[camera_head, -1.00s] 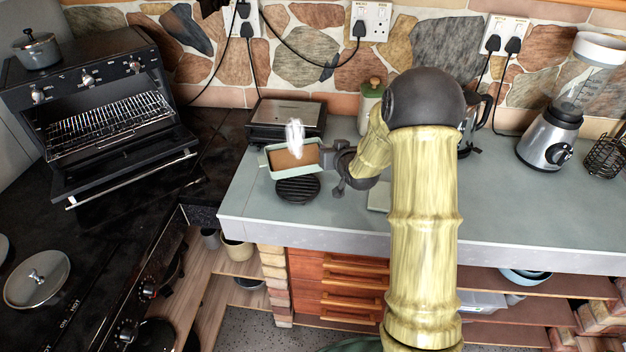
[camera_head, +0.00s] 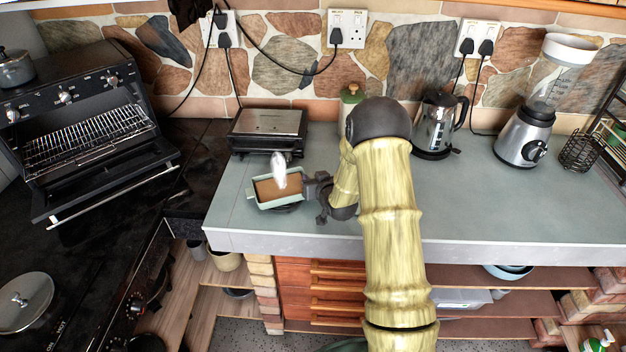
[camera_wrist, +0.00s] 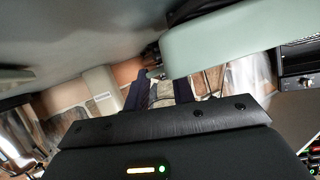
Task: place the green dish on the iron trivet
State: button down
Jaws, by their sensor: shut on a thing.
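The green dish (camera_head: 277,203) is a pale green rectangular dish with brown food inside and white steam above it. My gripper (camera_head: 308,188) is shut on its right end in the head view. The dish is above the round black iron trivet (camera_head: 289,209), which is mostly hidden; only a dark edge shows under the dish. I cannot tell whether the dish touches the trivet. In the wrist view, the dish (camera_wrist: 225,40) is a large pale green shape close beyond the fingers.
A black and steel press (camera_head: 268,124) stands just behind the dish. A green-lidded jar (camera_head: 351,95) is behind my arm. The counter's front left is clear.

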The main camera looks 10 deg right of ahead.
jog(key=shift+f, duration=0.2)
jog(key=c, duration=1.2)
grip_release()
jog(key=shift+o, duration=0.2)
jog(key=shift+s, duration=0.1)
jog(key=b+v, duration=0.2)
jog(key=v, duration=1)
jog(key=shift+b, duration=0.3)
